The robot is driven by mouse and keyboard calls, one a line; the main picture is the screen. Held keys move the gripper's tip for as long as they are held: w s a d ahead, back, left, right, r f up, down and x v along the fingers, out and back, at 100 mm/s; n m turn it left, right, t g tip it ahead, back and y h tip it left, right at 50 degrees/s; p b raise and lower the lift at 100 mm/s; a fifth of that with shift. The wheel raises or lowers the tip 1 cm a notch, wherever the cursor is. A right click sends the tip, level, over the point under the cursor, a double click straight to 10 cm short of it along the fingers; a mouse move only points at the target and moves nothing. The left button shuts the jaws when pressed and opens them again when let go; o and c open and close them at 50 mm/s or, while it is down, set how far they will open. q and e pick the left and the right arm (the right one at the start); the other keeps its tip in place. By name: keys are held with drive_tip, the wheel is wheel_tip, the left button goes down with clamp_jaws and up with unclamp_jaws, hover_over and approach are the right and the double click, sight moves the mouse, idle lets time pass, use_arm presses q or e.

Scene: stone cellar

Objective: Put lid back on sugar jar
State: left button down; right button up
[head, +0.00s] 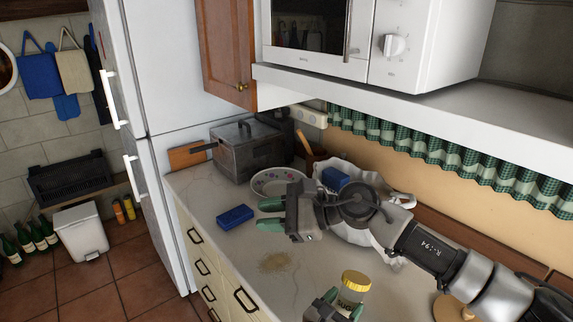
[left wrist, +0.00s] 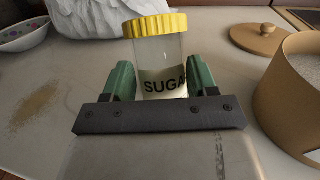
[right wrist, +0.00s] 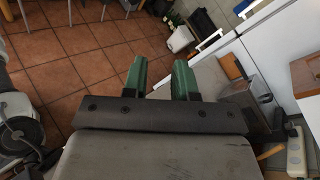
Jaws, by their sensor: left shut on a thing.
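The sugar jar (head: 351,297) is clear with a yellow lid (head: 356,279) on its mouth. In the left wrist view, the jar (left wrist: 160,62) with "SUGAR" lettering is between my left gripper's green fingers (left wrist: 160,82), which are shut on its body. The yellow lid (left wrist: 155,25) sits across the top there; I cannot tell whether it is fully seated. My left gripper is at the bottom of the head view, partly cut off. My right gripper (head: 268,214) is open and empty above the counter, left of and behind the jar. Its fingers (right wrist: 162,78) stand apart in the right wrist view.
A tan canister (left wrist: 290,100) stands open right of the jar, with a round wooden lid (left wrist: 258,38) behind it. Spilled grains (head: 275,262) lie left of the jar.

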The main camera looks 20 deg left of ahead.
use_arm(q)
drive_tip(key=shift+f, duration=0.25)
use_arm(e)
drive_tip(key=w+r+m+t+y, duration=0.1)
drive_tip(key=w+r+m+t, duration=0.2)
drive_tip(key=m, duration=0.4)
drive_tip(key=w+d+r+m+t+y, duration=0.1)
drive_tip(key=w+r+m+t+y, duration=0.1)
drive_tip(key=w+m+t, duration=0.3)
drive_tip(key=shift+w+r+m+t, duration=0.15)
drive_tip(key=shift+r+m+t, duration=0.45)
drive_tip(key=shift+m+t, duration=0.8)
drive_tip(key=shift+m+g, duration=0.3)
use_arm(q)
drive_tip(key=c, duration=0.7)
unclamp_jaws()
drive_tip(key=o, duration=0.5)
drive_tip(key=shift+w, duration=0.1)
drive_tip(key=shift+r, duration=0.1)
use_arm(e)
drive_tip(key=shift+w, duration=0.1)
